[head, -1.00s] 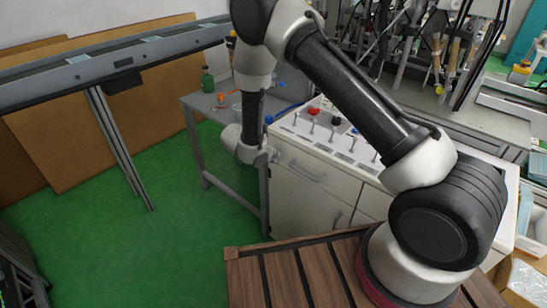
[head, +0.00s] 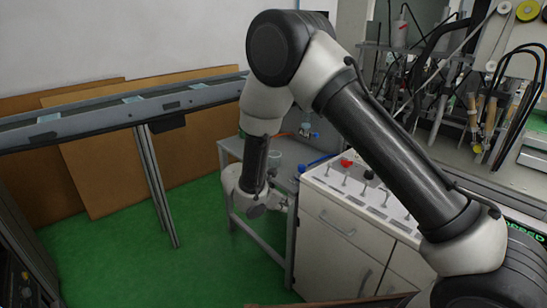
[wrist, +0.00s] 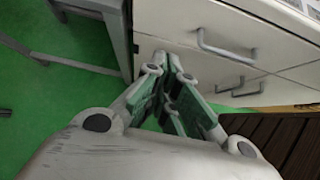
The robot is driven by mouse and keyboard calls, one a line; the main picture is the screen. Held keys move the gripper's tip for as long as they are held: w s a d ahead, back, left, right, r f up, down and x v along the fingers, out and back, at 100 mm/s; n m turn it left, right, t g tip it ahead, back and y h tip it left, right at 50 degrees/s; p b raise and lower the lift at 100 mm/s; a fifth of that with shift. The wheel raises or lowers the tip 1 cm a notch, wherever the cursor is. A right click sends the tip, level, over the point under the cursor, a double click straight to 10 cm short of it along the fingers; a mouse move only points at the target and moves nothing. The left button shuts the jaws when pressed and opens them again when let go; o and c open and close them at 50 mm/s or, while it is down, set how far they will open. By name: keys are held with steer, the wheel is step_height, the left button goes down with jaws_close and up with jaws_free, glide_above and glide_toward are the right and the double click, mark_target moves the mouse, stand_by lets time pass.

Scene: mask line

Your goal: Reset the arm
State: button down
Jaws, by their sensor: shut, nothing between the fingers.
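My arm, grey and black, rises from the lower right of the head view, bends at the elbow and hangs down at the centre. My gripper (head: 283,203) is at its lower end, small and partly hidden, in front of the grey side table and left of the white cabinet. In the wrist view my gripper (wrist: 168,72) points away from the camera. Its green-padded fingers come together at the tips, with nothing held between them. The fingertips show in front of the white cabinet's lower drawers in that view; I cannot tell the exact gap.
The white cabinet (head: 335,235) carries a control panel with red and black knobs. A grey side table (head: 265,232) stands left of it. A conveyor (head: 100,118) runs along the left. Machinery crowds the right. Green floor (head: 120,250) is open at lower left.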

steer(key=s+d+r+m+y, duration=0.3)
steer(key=s+d+r+m, duration=0.9)
steer(key=s+d+r, duration=0.2)
steer(key=s+d+r+m+g+y, duration=0.1)
steer(key=s+d+r+m+y, duration=0.3)
steer(key=s+d+r+m, duration=0.9)
steer(key=d+v, duration=0.1)
steer(key=v, duration=0.6)
steer(key=shift+s+d, duration=0.2)
steer(key=shift+s, duration=0.1)
